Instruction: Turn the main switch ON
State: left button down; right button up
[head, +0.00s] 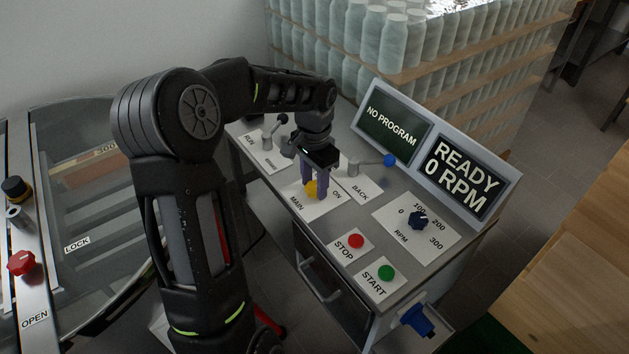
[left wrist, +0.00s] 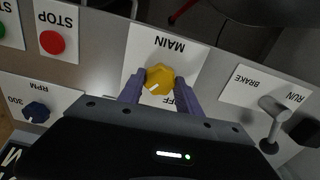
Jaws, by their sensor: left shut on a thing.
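The main switch is a yellow knob (head: 311,188) on a white plate marked MAIN and ON in the head view. In the left wrist view the yellow knob (left wrist: 159,79) sits between my two purple fingers, and a white mark shows on it. OFF is partly readable on the plate below the knob there. My left gripper (head: 314,187) reaches down from above and is shut on the knob; it also shows in the left wrist view (left wrist: 160,86). The display (head: 398,125) reads NO PROGRAM, and the other display (head: 459,174) reads READY 0 RPM. My right gripper is not in view.
Beside the knob stand the RUN/BRAKE lever (head: 268,139) and the blue-tipped BACK lever (head: 372,163). The red STOP button (head: 356,241), green START button (head: 386,272) and RPM dial (head: 418,220) lie nearer. Stacked bottles (head: 390,40) stand behind the panel.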

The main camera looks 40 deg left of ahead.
aim_at(314, 186)
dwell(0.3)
pick_arm(q)
jog(key=c, duration=0.8)
grip_release()
notch_tip(314, 186, up, 8)
jog(key=shift+f+b, duration=0.1)
jog(key=shift+b, duration=0.25)
jog(key=shift+f, duration=0.1)
